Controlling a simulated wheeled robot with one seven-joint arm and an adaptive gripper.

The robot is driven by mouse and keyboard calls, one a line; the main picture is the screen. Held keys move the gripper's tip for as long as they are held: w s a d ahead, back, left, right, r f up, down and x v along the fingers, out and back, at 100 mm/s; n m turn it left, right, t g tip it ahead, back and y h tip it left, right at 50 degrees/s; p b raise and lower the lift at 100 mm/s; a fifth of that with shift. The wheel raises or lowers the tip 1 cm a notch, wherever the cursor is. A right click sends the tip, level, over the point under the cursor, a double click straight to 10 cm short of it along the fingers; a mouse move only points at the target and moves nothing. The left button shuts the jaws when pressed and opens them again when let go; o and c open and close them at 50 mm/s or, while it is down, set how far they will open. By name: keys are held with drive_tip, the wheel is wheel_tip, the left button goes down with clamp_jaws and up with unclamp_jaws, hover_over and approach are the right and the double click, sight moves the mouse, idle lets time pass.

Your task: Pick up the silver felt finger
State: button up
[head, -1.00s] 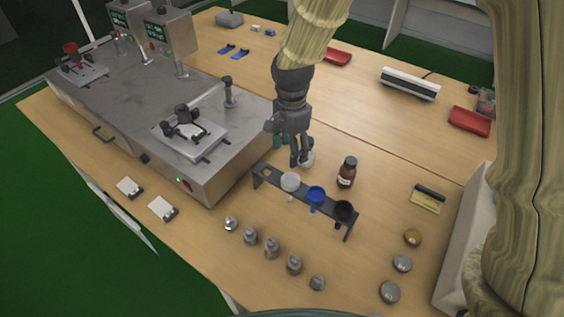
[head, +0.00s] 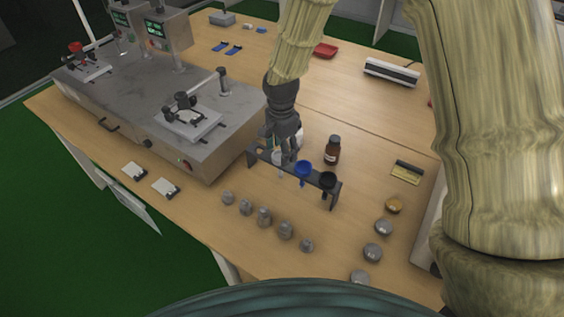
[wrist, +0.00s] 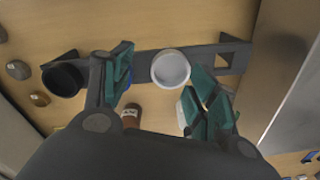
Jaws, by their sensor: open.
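A dark rack (head: 332,192) on the table holds three round-topped pieces with stems hanging below. The silver-white piece (wrist: 171,68), which fits the silver felt finger, sits in the rack beside an empty slot. In the head view it is mostly hidden by my gripper (head: 284,160). My gripper is open, with its teal-padded fingers on either side of the silver-white cup in the wrist view (wrist: 160,64). I cannot tell whether they touch it. The blue piece (head: 304,168) and the black piece (head: 328,180) sit further along the rack.
A brown bottle (head: 333,150) stands close behind the rack. Several grey metal weights (head: 264,216) line the table in front. Several round knobs (head: 384,227) lie to the right. A large metal machine (head: 150,110) stands to the left.

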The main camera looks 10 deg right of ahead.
sight(280, 154)
drive_tip(key=w+f, duration=0.4)
drive_tip(key=f, duration=0.1)
drive_tip(key=shift+s+r, duration=0.1)
drive_tip(key=shift+s, duration=0.15)
drive_tip(key=s+r, duration=0.2)
drive_tip(key=s, duration=0.1)
drive_tip(key=shift+s, duration=0.1)
drive_tip(key=shift+c, duration=1.4)
drive_tip(key=shift+w+f, duration=0.8)
drive_tip(key=shift+w, duration=0.1)
drive_tip(key=c, duration=0.6)
drive_tip(key=shift+s+r, duration=0.1)
drive_tip(key=shift+s, duration=0.15)
